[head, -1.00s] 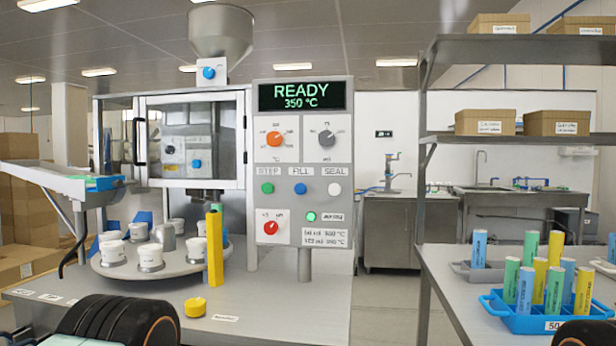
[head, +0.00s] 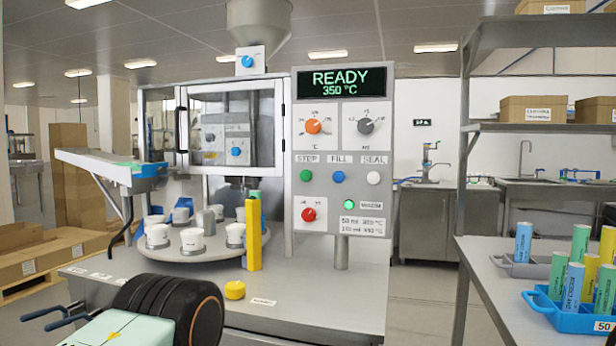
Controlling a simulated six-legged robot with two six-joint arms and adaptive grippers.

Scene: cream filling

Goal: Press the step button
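The control panel (head: 342,228) faces me with its display (head: 342,83) reading READY 350 °C. The green step button (head: 306,175) sits under the STEP label (head: 306,159), at the left of a row with the blue FILL button (head: 338,177) and the white SEAL button (head: 374,178). Nothing touches or covers the step button.
A turntable (head: 200,254) with several white cups stands left of the panel, near a yellow post (head: 253,235). A yellow cap (head: 235,290) lies on the machine table (head: 320,305). A blue tray (head: 562,317) of coloured tubes stands on the right table.

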